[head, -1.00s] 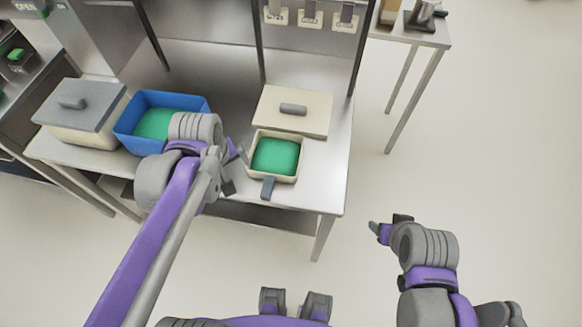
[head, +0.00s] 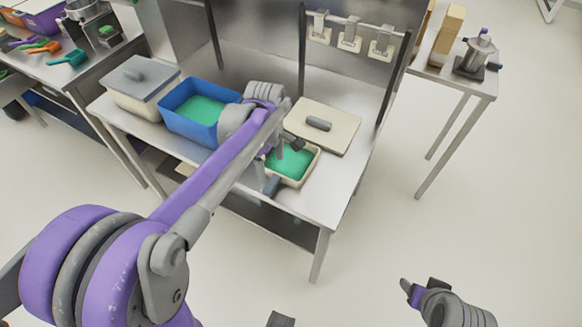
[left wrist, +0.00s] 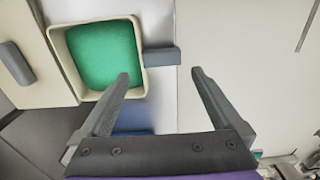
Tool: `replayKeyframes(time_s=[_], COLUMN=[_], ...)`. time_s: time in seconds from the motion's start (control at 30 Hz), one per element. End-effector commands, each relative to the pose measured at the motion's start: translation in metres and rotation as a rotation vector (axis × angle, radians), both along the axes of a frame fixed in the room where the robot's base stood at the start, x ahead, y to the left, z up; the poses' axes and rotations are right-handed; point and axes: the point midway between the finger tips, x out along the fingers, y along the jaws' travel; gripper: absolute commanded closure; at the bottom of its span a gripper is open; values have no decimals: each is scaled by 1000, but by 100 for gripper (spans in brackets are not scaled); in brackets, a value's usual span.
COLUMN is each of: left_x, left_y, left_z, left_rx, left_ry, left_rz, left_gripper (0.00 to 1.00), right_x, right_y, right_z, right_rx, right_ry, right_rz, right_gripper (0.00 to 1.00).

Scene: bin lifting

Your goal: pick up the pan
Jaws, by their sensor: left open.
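The pan (head: 315,163) is a square cream vessel with green contents, near the front right of the metal table. Its grey handle (head: 271,186) points to the front edge. My left gripper (head: 286,149) is above the pan in the head view and hides part of it. In the left wrist view the pan (left wrist: 142,30) is at the upper left. Its handle (left wrist: 160,57) lies just beyond the gap between the open, empty fingers (left wrist: 160,76). My right gripper (head: 420,287) is away over the floor at lower right; its jaw opening is unclear.
A cream lid (head: 340,112) with a grey handle lies behind the pan. A blue bin (head: 188,129) with green contents and a grey-lidded box (head: 125,102) stand to its left. Another table (head: 478,82) stands at right, with open floor before it.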

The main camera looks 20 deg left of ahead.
Motion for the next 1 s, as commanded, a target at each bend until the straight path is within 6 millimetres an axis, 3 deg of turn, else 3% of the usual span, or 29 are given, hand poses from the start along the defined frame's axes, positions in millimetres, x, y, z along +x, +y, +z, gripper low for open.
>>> replayKeyframes(time_s=[0.13, 0.37, 0.7, 0.97, 1.0], left_x=[0, 0, -1, -1, -1], left_y=[0, 0, 2, 2, 2], left_z=[-26, -45, -89, -93, -93], left_rx=[0, 0, 0, 0, 0], left_ry=[0, -1, -1, -1, -1], left_rz=[-2, -3, -4, -4, -4], left_gripper=[0, 0, 0, 0, 4], right_x=[-1, -1, -2, -2, -2], right_y=[0, 0, 0, 0, 0], right_z=[-3, -5, -6, -7, -6], right_rx=[0, 0, 0, 0, 0], right_ry=[2, 2, 3, 3, 3], right_rz=[0, 0, 0, 0, 0], right_gripper=[38, 38, 38, 38, 38])
